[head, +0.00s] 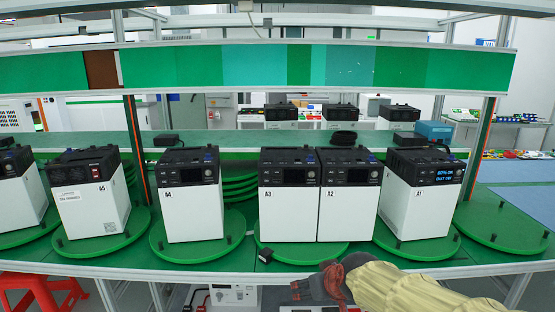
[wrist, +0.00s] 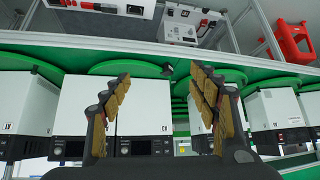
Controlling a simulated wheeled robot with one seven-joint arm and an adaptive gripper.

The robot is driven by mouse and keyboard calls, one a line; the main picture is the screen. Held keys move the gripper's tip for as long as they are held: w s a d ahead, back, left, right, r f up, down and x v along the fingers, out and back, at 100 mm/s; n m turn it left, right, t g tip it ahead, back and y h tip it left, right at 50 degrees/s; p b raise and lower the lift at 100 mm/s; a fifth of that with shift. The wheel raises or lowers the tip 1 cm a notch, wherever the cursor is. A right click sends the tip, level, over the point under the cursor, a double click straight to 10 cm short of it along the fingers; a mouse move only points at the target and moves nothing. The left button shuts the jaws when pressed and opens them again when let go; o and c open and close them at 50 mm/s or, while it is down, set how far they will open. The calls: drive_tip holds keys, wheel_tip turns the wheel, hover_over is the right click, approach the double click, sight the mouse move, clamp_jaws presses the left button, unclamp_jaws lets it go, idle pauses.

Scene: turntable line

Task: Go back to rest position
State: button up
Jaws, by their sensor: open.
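My gripper (head: 328,283) is low at the bottom of the head view, right of centre, in front of the line's front edge. In the wrist view my gripper (wrist: 158,74) has its two padded fingers spread wide, with nothing between them. My arm comes in from the bottom right in a pale cover. White power units with black tops stand upright on green turntables: A5 (head: 92,205), A4 (head: 193,208), A3 (head: 287,212), A2 (head: 347,212) and A1 (head: 418,210). A1's display is lit. The wrist view is upside down.
A small black block (head: 265,256) sits at the front of the turntable under A3 and A2. The right turntable (head: 505,224) is empty. A red stool (head: 42,289) stands below at left. A green panel rail (head: 190,66) spans above the units.

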drive_tip(key=s+d+r+m+g+h, duration=0.1)
drive_tip(key=s+d, duration=0.4)
drive_tip(key=s, duration=0.8)
drive_tip(key=s+d+r+m+g+h+p, duration=0.1)
drive_tip(key=s+d, duration=0.3)
drive_tip(key=s, duration=0.9)
drive_tip(key=shift+d+r+m, duration=0.4)
drive_tip(key=shift+r, duration=0.25)
drive_tip(key=shift+c, duration=0.4)
